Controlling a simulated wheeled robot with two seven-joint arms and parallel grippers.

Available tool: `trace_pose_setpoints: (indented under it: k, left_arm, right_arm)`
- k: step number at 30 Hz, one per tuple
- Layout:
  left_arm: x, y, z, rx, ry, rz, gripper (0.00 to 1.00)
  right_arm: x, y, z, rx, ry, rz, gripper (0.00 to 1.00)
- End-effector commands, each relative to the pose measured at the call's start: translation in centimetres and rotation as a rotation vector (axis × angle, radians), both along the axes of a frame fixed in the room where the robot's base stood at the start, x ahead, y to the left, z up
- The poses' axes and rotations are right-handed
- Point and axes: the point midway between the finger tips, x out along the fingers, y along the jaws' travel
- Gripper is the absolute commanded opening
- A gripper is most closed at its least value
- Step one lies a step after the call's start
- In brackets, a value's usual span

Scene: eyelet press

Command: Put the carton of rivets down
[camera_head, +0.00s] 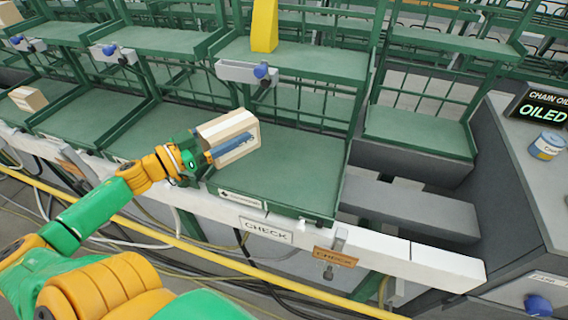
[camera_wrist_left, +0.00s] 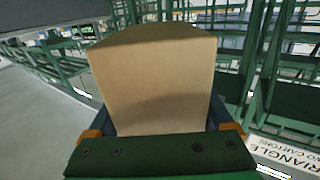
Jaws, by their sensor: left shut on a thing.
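I cannot tell whether the carton touches the tray. In the left wrist view the carton (camera_wrist_left: 155,80) fills the middle, between the fingers. My right gripper is not in view.
Green racks with wire backs stand behind. A yellow block (camera_head: 264,26) stands on the upper shelf (camera_head: 300,58). Another carton (camera_head: 28,98) lies at far left. A white rail with a CHECK label (camera_head: 267,231) runs along the front. The tray's right part is clear.

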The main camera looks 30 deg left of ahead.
Motion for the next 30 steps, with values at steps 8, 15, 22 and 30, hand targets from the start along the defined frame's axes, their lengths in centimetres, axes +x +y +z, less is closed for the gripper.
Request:
trace_pose_setpoints:
  k: [8,15,22,30]
  left_arm:
    - [1.3,5.1,0.0,-0.001,-0.007,0.153,0.0]
    - [3.0,2.2,-1.6,-0.007,-0.011,0.161,0.0]
    - [5.4,-2.4,-3.7,-0.008,-0.012,0.16,0.0]
    - [7.2,-5.8,-8.3,-0.007,-0.009,0.162,0.0]
  right_arm:
    - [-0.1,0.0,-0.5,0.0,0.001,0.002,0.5]
    - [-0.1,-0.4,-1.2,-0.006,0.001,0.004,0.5]
    - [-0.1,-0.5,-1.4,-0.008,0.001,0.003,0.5]
    - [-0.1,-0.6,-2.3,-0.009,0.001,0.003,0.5]
